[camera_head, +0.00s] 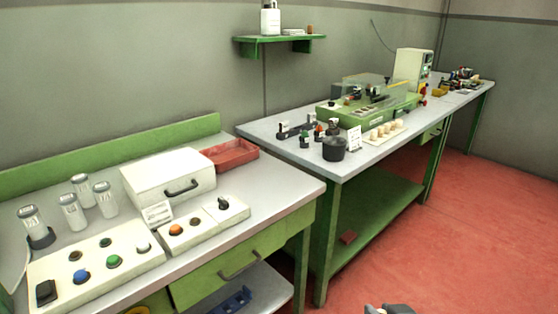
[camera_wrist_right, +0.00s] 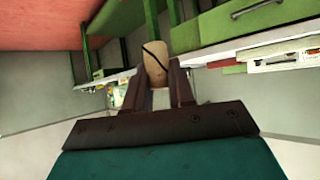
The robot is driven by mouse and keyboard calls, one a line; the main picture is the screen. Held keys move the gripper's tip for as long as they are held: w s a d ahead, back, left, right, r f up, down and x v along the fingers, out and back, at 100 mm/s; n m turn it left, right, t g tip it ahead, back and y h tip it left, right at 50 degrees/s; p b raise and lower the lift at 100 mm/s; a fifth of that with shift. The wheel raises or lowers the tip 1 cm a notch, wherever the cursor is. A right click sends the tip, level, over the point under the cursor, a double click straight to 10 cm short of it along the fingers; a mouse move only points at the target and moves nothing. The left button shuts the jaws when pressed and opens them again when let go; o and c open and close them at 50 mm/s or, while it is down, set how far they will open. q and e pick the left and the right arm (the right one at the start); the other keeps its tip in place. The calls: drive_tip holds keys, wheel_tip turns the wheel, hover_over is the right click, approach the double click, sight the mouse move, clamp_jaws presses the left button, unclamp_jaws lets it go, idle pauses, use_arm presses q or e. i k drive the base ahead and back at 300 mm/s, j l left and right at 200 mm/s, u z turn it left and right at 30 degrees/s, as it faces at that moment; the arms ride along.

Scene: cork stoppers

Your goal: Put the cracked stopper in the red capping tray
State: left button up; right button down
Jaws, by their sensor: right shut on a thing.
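The red capping tray (camera_head: 232,156) lies at the back right of the near bench, beside a white case. My right gripper (camera_head: 388,309) shows only at the bottom edge of the head view, over the floor and well away from the tray. In the right wrist view my right gripper (camera_wrist_right: 166,80) is shut on the cracked stopper (camera_wrist_right: 155,60), a pale cork with a dark line across it. Several pale stoppers (camera_head: 386,130) stand in a row on the far bench. My left gripper is out of view.
The near bench (camera_head: 285,192) holds the white case (camera_head: 168,178), glass jars and a button panel (camera_head: 98,262). The far bench carries a green machine (camera_head: 370,103) and a dark pot (camera_head: 335,148). A gap separates the benches. The red floor (camera_head: 450,230) at right is clear.

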sight(230, 155)
drive_tip(key=i+l+z, duration=0.15)
drive_tip(key=z, duration=0.2)
drive_tip(key=i+l+z, duration=0.1)
drive_tip(key=z, duration=0.25)
drive_tip(key=i+z, duration=0.35)
drive_tip(key=i+l+u, duration=0.1)
drive_tip(key=i+u, duration=0.25)
drive_tip(key=i+l+u, duration=0.3)
drive_tip(key=i+u, duration=0.15)
drive_tip(key=u, duration=0.3)
drive_tip(key=i+u, duration=0.1)
drive_tip(key=u, duration=0.35)
drive_tip(key=i+l+u, duration=0.1)
drive_tip(key=u, duration=0.35)
drive_tip(key=i+l+u, duration=0.1)
drive_tip(key=u, duration=0.35)
drive_tip(key=l+u, duration=0.25)
drive_tip(key=u, duration=0.2)
drive_tip(key=i+l+u, duration=0.1)
drive_tip(key=u, duration=0.2)
drive_tip(key=i+l+u, duration=0.1)
drive_tip(key=l+u, duration=0.15)
drive_tip(key=l, duration=0.1)
